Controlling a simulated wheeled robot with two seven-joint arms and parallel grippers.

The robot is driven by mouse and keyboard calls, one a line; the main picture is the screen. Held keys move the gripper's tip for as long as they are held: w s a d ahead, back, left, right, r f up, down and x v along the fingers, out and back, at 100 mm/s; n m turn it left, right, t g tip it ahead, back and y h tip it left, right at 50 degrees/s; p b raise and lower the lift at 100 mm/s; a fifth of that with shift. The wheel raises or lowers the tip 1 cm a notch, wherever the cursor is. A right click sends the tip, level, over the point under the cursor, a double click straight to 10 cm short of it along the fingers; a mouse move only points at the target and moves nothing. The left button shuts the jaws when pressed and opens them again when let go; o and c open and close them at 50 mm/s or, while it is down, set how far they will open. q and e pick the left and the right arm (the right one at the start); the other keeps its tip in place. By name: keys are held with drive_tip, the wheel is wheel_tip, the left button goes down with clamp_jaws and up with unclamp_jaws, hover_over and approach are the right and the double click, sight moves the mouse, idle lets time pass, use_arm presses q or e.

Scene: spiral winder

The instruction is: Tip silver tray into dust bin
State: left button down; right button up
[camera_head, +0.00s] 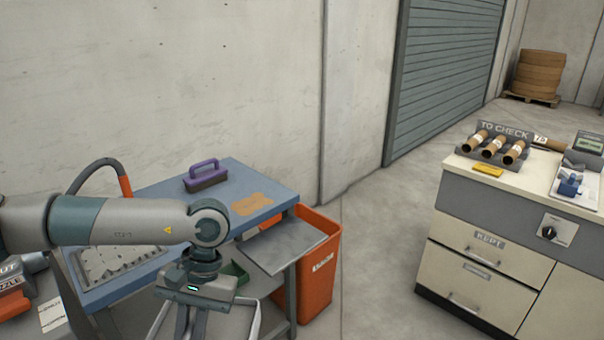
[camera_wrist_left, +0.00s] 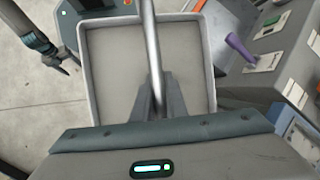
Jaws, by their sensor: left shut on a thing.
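My left gripper (camera_head: 205,318) points down near the bottom of the head view and is shut on the handle of the silver tray. The tray's pale rim (camera_head: 257,322) shows beside the gripper; its rest is cut off by the frame. In the left wrist view the tray (camera_wrist_left: 115,70) is shallow and square, with a bar handle (camera_wrist_left: 150,45) across it running into the jaws. I cannot make out dust in it. The orange dust bin (camera_head: 320,272) stands right of the bench, right of and beyond my gripper. My right gripper (camera_wrist_left: 68,62) seems to show at upper left there.
A grey metal sheet (camera_head: 282,243) juts from the blue bench (camera_head: 150,285) over part of the bin. A purple-handled brush (camera_head: 205,177) lies on the bench. The cream counter (camera_head: 490,255) stands at right; clear floor lies between it and the bin.

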idle(0.4)
use_arm(q)
drive_tip(key=w+d+f+x, duration=0.1)
drive_tip(key=d+x, duration=0.1)
drive_tip(key=x, duration=1.1)
drive_tip(key=shift+d+f, duration=0.3)
drive_tip(key=shift+f, duration=0.1)
drive_tip(key=shift+w, duration=0.1)
